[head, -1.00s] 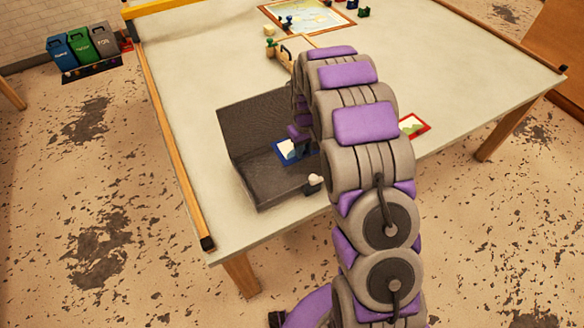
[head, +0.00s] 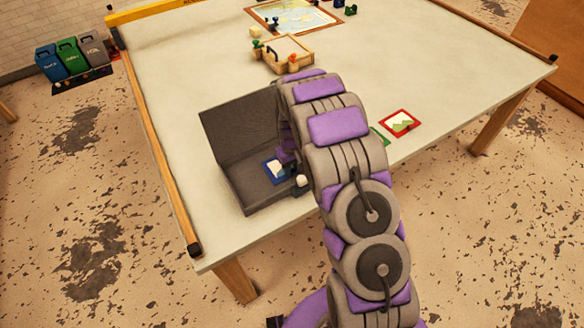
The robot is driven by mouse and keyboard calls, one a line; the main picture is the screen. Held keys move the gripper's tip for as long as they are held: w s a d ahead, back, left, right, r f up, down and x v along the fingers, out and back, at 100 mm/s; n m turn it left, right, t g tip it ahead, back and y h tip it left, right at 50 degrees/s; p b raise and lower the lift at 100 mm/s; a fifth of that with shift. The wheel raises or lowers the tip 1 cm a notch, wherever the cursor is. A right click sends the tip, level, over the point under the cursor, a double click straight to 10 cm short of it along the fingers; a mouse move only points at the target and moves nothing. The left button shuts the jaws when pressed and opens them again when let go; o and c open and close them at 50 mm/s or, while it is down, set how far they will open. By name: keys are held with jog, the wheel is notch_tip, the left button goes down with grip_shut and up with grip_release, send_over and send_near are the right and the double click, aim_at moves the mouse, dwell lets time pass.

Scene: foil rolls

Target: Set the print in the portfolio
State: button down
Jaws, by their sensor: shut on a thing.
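The portfolio (head: 233,183) is a dark grey, open folder-like case near the table's near-left corner. Its back panel (head: 238,125) stands raised and its base lies flat. A small blue-bordered print (head: 270,163) with a white and blue picture is over the portfolio's base, towards its right part. My gripper (head: 283,158) is shut on the print at its upper right side. My arm hides most of the gripper and the portfolio's right edge. I cannot tell whether the print touches the base.
A red-bordered print (head: 400,123) lies on the table (head: 440,70) right of my arm, with a green edge (head: 381,138) partly hidden beside it. A wooden tray (head: 268,62) and a framed map (head: 290,14) lie farther back. A small white-topped item (head: 301,181) is by the portfolio's right side.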

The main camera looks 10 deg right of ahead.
jog(key=c, duration=1.4)
grip_release()
jog(key=shift+a, duration=0.3)
jog(key=o, duration=0.4)
jog(key=shift+a, duration=0.9)
jog(key=shift+o, duration=0.3)
jog(key=shift+d, duration=0.95)
jog(key=shift+r, duration=0.3)
notch_tip(320, 180, up, 12)
jog(key=p, duration=0.3)
jog(key=s+r+m, duration=0.1)
jog(key=s+r, duration=0.7)
jog(key=s+r+m, duration=0.1)
jog(key=s+r, duration=0.2)
jog(key=s, duration=0.8)
jog(key=s+r+g, duration=0.1)
jog(key=s+r, duration=0.3)
jog(key=s, duration=0.7)
jog(key=s+r+m, duration=0.1)
jog(key=s+r, duration=0.2)
jog(key=s, duration=0.9)
jog(key=shift+a+r+m+g, duration=0.3)
jog(key=shift+a+r+g, duration=0.05)
jog(key=shift+g, duration=0.05)
